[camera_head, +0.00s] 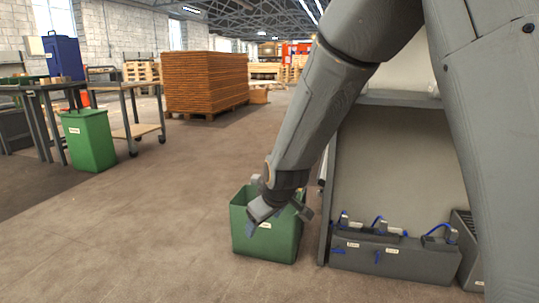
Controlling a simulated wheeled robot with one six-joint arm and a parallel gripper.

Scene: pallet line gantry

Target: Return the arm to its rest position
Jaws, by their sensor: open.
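My arm reaches down from the top right of the head view. My gripper (279,213) is at its lower end, over the mouth of a green bin (265,241) on the floor. The jaws are open, with one finger toward the left and one toward the right. A small blue patch shows by the left finger; I cannot tell whether it is part of the finger or something else. No held object is clear. The inside of the bin is mostly hidden.
A grey cabinet (398,170) stands right of the bin, with a grey box (395,262) holding blue-cabled devices low in it. Another green bin (89,140) stands by tables at left. A brown stack (205,82) is behind. The floor at left centre is clear.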

